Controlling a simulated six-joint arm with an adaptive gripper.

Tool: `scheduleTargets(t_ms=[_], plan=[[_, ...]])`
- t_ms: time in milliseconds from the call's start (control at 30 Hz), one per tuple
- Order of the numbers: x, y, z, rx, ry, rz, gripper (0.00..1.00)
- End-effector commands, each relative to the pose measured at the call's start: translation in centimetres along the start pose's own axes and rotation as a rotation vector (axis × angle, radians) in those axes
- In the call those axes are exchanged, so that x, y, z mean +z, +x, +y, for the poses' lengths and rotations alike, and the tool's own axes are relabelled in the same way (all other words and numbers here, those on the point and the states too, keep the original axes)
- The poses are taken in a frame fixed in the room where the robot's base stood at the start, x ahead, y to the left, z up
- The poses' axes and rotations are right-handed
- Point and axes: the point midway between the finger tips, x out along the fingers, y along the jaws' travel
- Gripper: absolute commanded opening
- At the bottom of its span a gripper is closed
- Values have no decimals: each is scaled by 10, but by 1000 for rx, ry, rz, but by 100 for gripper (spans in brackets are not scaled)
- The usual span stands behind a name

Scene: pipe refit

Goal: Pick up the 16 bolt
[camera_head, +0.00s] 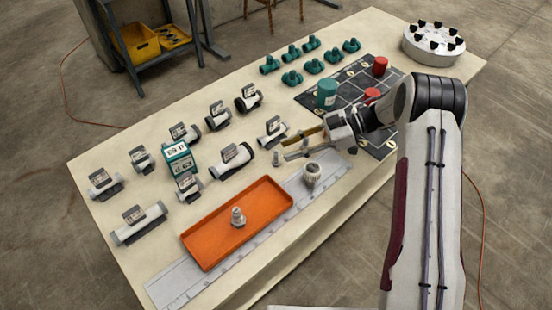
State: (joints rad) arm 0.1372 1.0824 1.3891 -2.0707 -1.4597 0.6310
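My gripper (287,147) reaches in from the right, low over the middle of the table. Its two fingers are apart, with nothing visible held between them. A small grey upright piece (276,158), perhaps a bolt, stands just beyond the fingertips. Another small grey piece (304,145) shows close to the fingers; whether it touches them I cannot tell. A larger silver bolt-like fitting (238,217) stands in the orange tray (205,255). No size mark is legible, so I cannot tell which is the 16 bolt.
A knurled metal piece (312,174) stands on the long ruler strip (178,286). Labelled white pipe pieces (231,160) and a teal display box (179,160) are left of my gripper. Green fittings (292,77), a dark mat (345,90) with cylinders, and a round white holder (433,45) lie farther back.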

Motion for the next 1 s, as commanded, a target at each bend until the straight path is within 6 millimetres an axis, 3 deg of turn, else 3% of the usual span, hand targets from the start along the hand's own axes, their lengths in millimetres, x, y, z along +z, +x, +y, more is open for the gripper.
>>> scheduleTargets(t_ms=[533, 1000], plan=[[-3, 47, -3, -1, 0, -1, 29], [-2, 52, -2, 0, 0, -1, 29]])
